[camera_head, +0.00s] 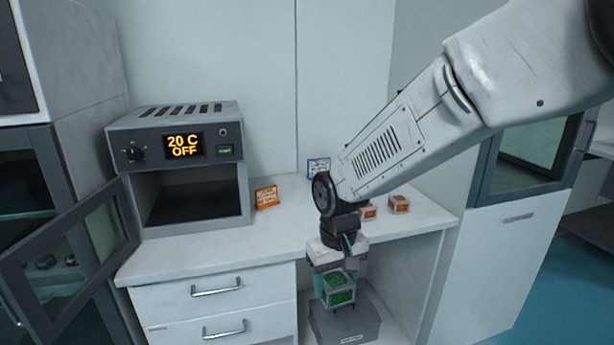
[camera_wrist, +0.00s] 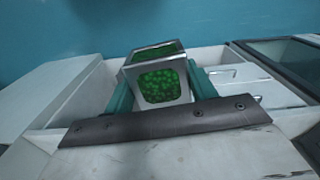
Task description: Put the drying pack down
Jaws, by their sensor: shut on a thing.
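The drying pack is a small pale-framed cube with green beads behind its windows. In the head view the drying pack (camera_head: 338,290) hangs in front of the counter's front edge, with a grey box below it in the picture. My gripper (camera_head: 333,277) points down and is shut on it. In the wrist view the drying pack (camera_wrist: 160,82) sits between the two teal fingers of my gripper (camera_wrist: 160,88). My arm hides part of the counter behind it.
A grey oven (camera_head: 183,165) reading "20 C OFF" stands open on the white counter (camera_head: 215,250). Two orange-windowed cubes (camera_head: 399,204) sit at the right, near a blue-edged sign (camera_head: 318,167). An orange sign (camera_head: 267,197) stands beside the oven. A lidded grey box (camera_head: 345,325) is low down. A glass door (camera_head: 75,240) hangs open at left.

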